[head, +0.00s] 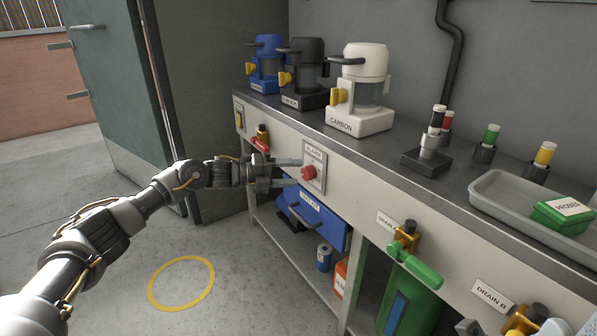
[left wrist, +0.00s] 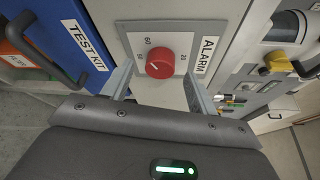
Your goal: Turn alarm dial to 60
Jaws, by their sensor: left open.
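The red alarm dial (head: 309,172) sits on a light plate (head: 320,160) marked ALARM on the bench front. In the left wrist view the dial (left wrist: 159,66) has numbers around it, with 60 at its upper left and 20 at its right. A small pale mark shows on the dial's left part; its exact setting is hard to read. My left gripper (head: 296,172) is open in front of the dial. In the left wrist view its fingers (left wrist: 158,88) stand on either side of the dial, apart from it as far as I can see. My right gripper is not in view.
A red-handled valve (head: 261,144) is to the left. A green-handled valve (head: 410,262) is to the right. Blue, black and white (head: 360,92) canisters stand on the bench.

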